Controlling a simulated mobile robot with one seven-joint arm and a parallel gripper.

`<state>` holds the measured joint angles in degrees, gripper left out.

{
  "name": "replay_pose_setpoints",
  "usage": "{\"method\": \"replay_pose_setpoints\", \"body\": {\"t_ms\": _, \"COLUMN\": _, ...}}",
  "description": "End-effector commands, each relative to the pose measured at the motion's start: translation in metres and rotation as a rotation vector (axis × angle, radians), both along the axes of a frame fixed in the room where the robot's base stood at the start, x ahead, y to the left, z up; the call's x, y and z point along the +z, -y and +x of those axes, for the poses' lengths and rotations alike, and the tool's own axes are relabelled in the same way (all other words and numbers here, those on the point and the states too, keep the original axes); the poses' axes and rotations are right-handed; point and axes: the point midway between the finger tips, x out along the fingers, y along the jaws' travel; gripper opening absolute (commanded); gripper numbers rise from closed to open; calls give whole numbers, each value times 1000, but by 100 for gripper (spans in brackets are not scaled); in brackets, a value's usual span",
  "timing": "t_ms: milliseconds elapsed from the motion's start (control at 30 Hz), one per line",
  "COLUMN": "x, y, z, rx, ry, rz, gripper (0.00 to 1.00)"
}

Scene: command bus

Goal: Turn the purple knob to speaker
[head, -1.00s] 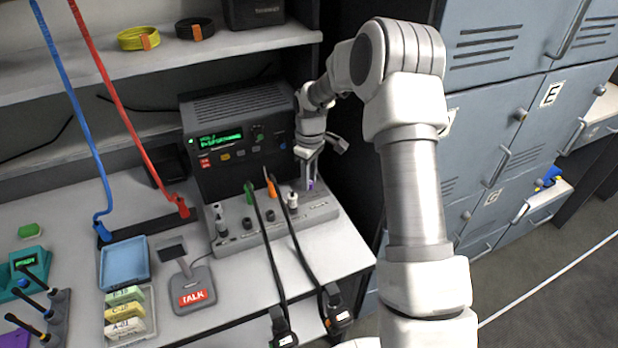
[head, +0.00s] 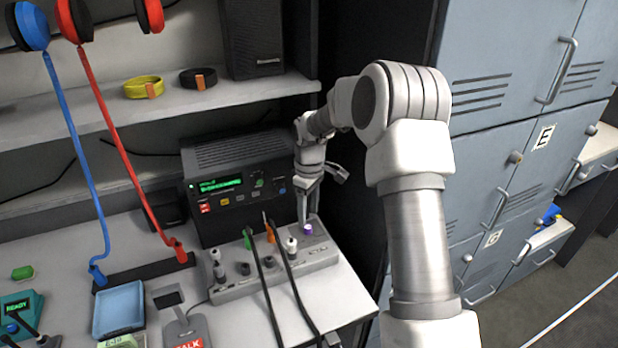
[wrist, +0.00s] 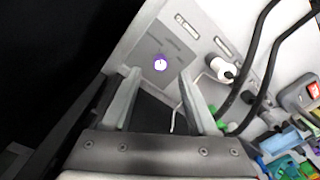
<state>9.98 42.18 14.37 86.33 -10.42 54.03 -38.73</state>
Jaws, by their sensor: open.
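The purple knob (head: 308,229) sits near the right end of the grey panel (head: 325,247) in front of the radio. In the wrist view the knob (wrist: 160,63) is a small purple ring with a white top bearing a dark mark, on a grey plate. Its label is too small to read. My gripper (head: 303,214) points down just behind and above the knob in the head view. In the wrist view my gripper (wrist: 160,76) is open, with the knob framed just beyond the gap between its fingertips. Nothing is between the fingers.
The dark radio (head: 238,185) with a green display stands behind the panel. A white-topped knob (head: 291,245) and plugs with black cables (head: 265,285) are left of the purple knob. Blue-grey lockers (head: 490,75) stand to the right. A blue tray (head: 119,309) lies at left.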

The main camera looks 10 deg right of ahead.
Motion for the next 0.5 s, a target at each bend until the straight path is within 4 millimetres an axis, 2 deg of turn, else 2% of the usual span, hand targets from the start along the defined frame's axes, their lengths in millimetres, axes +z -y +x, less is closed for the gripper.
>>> {"method": "replay_pose_setpoints", "body": {"t_ms": 33, "x": 15, "y": 0, "z": 1, "rx": -1, "ry": 4, "rz": 0, "gripper": 59}}
{"method": "replay_pose_setpoints", "body": {"t_ms": 300, "x": 81, "y": 2, "z": 2, "rx": 0, "ry": 4, "rz": 0, "gripper": 59}}
{"method": "replay_pose_setpoints", "body": {"t_ms": 500, "x": 115, "y": 2, "z": 2, "rx": -1, "ry": 1, "rz": 1, "gripper": 59}}
